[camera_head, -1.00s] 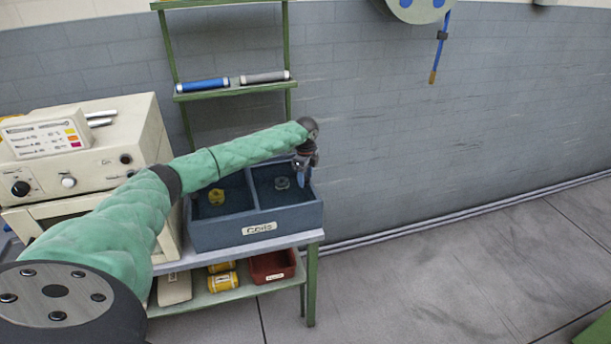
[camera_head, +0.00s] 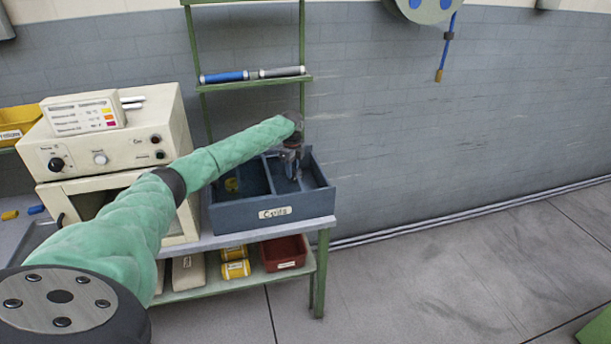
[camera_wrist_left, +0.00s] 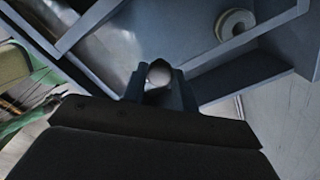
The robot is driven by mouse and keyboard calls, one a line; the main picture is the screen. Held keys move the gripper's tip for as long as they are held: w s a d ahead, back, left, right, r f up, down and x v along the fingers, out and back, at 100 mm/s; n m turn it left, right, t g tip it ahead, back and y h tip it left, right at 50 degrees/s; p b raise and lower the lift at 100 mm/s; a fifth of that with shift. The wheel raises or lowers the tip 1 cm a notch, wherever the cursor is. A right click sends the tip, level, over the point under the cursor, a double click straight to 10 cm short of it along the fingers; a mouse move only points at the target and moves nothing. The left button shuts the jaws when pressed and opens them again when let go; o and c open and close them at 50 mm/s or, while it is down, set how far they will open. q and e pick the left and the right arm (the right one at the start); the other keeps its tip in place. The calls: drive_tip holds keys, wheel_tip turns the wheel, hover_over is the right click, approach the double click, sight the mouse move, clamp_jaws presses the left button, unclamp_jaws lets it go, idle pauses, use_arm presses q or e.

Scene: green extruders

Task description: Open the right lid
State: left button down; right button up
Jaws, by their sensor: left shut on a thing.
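No lid can be made out for certain in either view. My left gripper (camera_head: 293,173) is over the right compartment of a blue-grey two-part bin (camera_head: 292,212) with a label on its front. In the left wrist view its fingers (camera_wrist_left: 160,82) are closed around a small round pale knob-like thing (camera_wrist_left: 158,72). What this belongs to cannot be told. A pale ring (camera_wrist_left: 235,23) lies in a compartment, at the upper right of the wrist view. A yellow part (camera_head: 231,184) lies in the left compartment, partly hidden by my arm. My right gripper is not in view.
The bin stands on a bench with a lower shelf holding a red box (camera_head: 284,253) and yellow cans (camera_head: 235,261). A cream machine (camera_head: 110,135) is at the left. A green rack (camera_head: 255,84) with blue and grey rolls stands behind.

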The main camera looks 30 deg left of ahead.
sight(281, 180)
use_arm(q)
drive_tip(key=shift+s+a, duration=0.55)
drive_tip(key=shift+a, duration=0.05)
drive_tip(key=shift+s+a+r+p, duration=0.1)
drive_tip(key=shift+s+a+p, duration=0.25)
drive_tip(key=shift+s+a, duration=0.7)
drive_tip(key=shift+s, duration=0.25)
drive_tip(key=shift+w+d, duration=0.15)
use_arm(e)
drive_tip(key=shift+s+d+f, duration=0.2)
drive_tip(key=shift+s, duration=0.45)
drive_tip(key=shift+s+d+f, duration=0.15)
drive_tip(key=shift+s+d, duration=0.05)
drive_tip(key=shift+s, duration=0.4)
use_arm(q)
drive_tip(key=c, duration=1.1)
unclamp_jaws()
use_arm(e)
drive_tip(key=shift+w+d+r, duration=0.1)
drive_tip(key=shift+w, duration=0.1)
